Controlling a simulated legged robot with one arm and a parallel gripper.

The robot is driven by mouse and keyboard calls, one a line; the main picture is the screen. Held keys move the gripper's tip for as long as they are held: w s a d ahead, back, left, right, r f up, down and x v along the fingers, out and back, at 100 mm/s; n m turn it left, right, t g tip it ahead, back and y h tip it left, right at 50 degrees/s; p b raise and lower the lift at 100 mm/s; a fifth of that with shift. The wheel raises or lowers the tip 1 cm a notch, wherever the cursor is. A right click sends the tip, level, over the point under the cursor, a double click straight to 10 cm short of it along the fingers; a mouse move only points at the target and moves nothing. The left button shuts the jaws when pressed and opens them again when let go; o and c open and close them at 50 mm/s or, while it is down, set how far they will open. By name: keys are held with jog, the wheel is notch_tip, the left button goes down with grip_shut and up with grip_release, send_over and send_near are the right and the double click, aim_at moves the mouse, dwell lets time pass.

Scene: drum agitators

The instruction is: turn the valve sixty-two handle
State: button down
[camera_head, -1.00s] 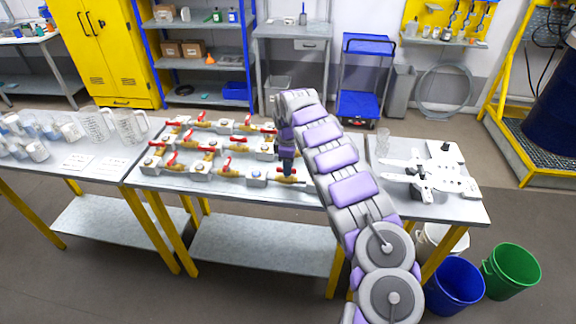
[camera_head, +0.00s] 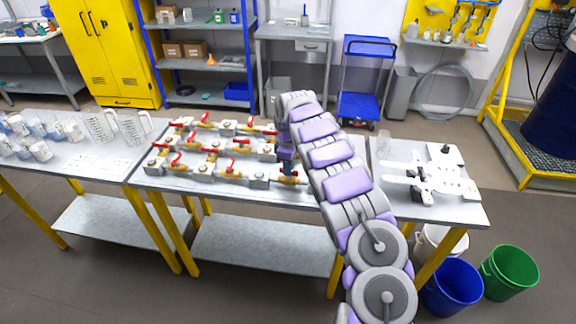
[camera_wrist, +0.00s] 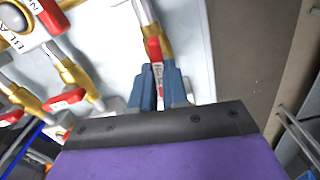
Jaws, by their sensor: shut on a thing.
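My gripper (camera_wrist: 160,85) has its two blue fingers closed around a red valve handle (camera_wrist: 154,50) on a brass valve (camera_wrist: 147,14) in the wrist view. A small white label (camera_wrist: 158,72) on the handle shows between the fingers, its text too small to read surely. In the head view my gripper (camera_head: 287,168) points down at the right front end of the rows of valves, over a brass valve (camera_head: 289,181) largely hidden by my fingers. I cannot read which valve number this is.
Several other red-handled valves (camera_head: 212,148) stand in rows on the grey table (camera_head: 225,188), close to the left of my gripper. Measuring jugs (camera_head: 133,126) stand on the left table. A white jointed assembly (camera_head: 430,172) lies on the table right of my arm.

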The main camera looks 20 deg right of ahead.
jog(key=m+p, duration=0.2)
jog(key=m, duration=0.2)
jog(key=shift+r+p, duration=0.1)
jog(key=shift+p, duration=0.3)
jog(key=m+p, duration=0.2)
jog(key=m, duration=0.6)
jog(key=m+p, duration=0.1)
jog(key=m, duration=0.1)
jog(key=m+p, duration=0.1)
jog(key=m, duration=0.1)
jog(key=shift+s+f, duration=0.1)
jog(key=shift+f, duration=0.15)
jog(key=shift+d, duration=0.1)
jog(key=c, duration=1.4)
grip_release()
jog(key=shift+o, duration=1.3)
jog(key=shift+r, duration=0.1)
notch_tip(320, 180, up, 17)
jog(key=p, duration=0.1)
jog(key=shift+r, duration=0.15)
